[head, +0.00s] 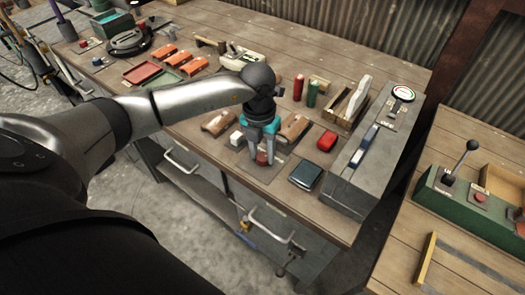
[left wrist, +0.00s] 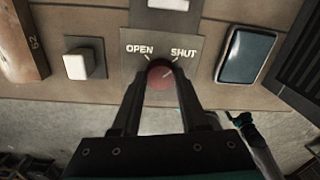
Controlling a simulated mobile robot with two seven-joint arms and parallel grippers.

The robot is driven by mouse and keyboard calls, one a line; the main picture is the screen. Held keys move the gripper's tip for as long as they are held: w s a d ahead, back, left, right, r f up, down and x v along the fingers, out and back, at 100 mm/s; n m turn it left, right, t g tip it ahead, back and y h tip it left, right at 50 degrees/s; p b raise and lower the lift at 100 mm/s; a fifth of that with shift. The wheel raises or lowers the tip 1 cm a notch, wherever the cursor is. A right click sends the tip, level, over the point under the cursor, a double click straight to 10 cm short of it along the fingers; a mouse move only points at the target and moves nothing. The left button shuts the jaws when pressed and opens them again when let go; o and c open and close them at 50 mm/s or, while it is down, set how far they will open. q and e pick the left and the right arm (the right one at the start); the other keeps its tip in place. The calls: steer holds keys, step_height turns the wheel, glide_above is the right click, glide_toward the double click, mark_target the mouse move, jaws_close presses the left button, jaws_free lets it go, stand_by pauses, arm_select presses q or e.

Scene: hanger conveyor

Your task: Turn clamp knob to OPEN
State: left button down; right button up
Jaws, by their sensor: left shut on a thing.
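The clamp knob (left wrist: 160,77) is a small round red knob on a grey plate (left wrist: 195,45) near the bench's front edge. Its white pointer line leans up and right, towards the word SHUT; the word OPEN stands on the left. My left gripper (left wrist: 160,82) is shut on the knob, one finger on each side. In the head view my left gripper (head: 263,157) points down at the plate, and the red knob (head: 262,158) shows between its fingers.
Brown blocks (head: 294,127) lie close behind the gripper.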

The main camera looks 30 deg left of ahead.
arm_select(q)
steer(key=shift+r+n, duration=0.1)
steer(key=shift+n, duration=0.2)
steer(key=n+p, duration=0.2)
steer(key=n, duration=0.2)
steer(key=shift+n+p, duration=0.3)
steer(key=shift+p, duration=0.05)
steer(key=n+p, duration=0.2)
steer(key=n, duration=0.2)
steer(key=shift+r, duration=0.1)
steer(key=n+p, duration=0.3)
steer(key=n, duration=0.2)
steer(key=shift+d+t, duration=0.1)
steer(key=shift+t, duration=0.2)
steer(key=shift+n+y+p, duration=0.3)
steer(key=shift+n+p, duration=0.9)
steer(key=shift+n, duration=0.6)
steer(key=shift+c, duration=2.2)
jaws_free()
